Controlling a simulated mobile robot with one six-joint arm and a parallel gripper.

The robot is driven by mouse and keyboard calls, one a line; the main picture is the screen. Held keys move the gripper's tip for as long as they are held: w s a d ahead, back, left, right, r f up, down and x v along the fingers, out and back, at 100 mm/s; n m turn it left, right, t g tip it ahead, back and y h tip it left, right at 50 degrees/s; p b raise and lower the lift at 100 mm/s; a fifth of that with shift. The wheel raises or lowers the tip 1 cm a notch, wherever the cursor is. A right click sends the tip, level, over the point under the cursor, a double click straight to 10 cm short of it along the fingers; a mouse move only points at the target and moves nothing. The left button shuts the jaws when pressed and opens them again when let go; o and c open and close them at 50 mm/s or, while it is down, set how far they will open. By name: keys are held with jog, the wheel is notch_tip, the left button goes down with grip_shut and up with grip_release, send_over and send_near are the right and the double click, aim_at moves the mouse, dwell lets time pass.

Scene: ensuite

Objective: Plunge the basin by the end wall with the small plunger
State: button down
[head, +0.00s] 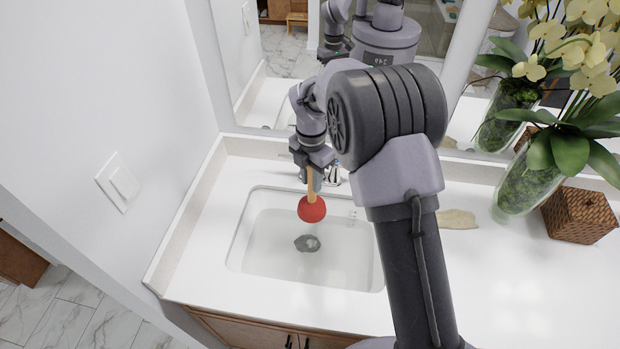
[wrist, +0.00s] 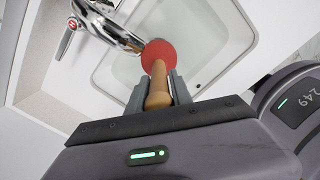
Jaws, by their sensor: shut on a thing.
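The small plunger has a red rubber cup (head: 312,209) and a wooden handle (wrist: 158,88). My gripper (head: 312,172) is shut on the handle, with a finger on each side of it in the wrist view (wrist: 155,92). The plunger hangs cup down over the white basin (head: 255,262), which is set in the counter by the end wall. In the head view the cup appears above the dark drain (head: 307,243), apart from it. How high it is above the basin floor is hard to tell. In the wrist view the cup hides the drain.
A chrome faucet (wrist: 108,28) stands at the basin's back edge, close to the cup. A mirror (head: 285,60) rises behind the counter. A glass vase with orchids (head: 525,180), a woven box (head: 578,215) and a beige item (head: 457,219) are to the right. The front counter is clear.

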jog(key=shift+d+f+b, duration=0.15)
jog(key=shift+f+b, duration=0.4)
jog(key=shift+f, duration=0.05)
notch_tip(320, 180, down, 18)
jog(key=b, duration=1.4)
jog(key=shift+r, duration=0.2)
jog(key=shift+s+f+b, duration=0.15)
jog(key=shift+f+b, duration=0.7)
jog(key=shift+f, duration=0.55)
jog(key=shift+r+p, duration=0.6)
jog(key=shift+p, duration=0.15)
jog(key=shift+f+b, duration=0.3)
jog(key=shift+f, duration=0.3)
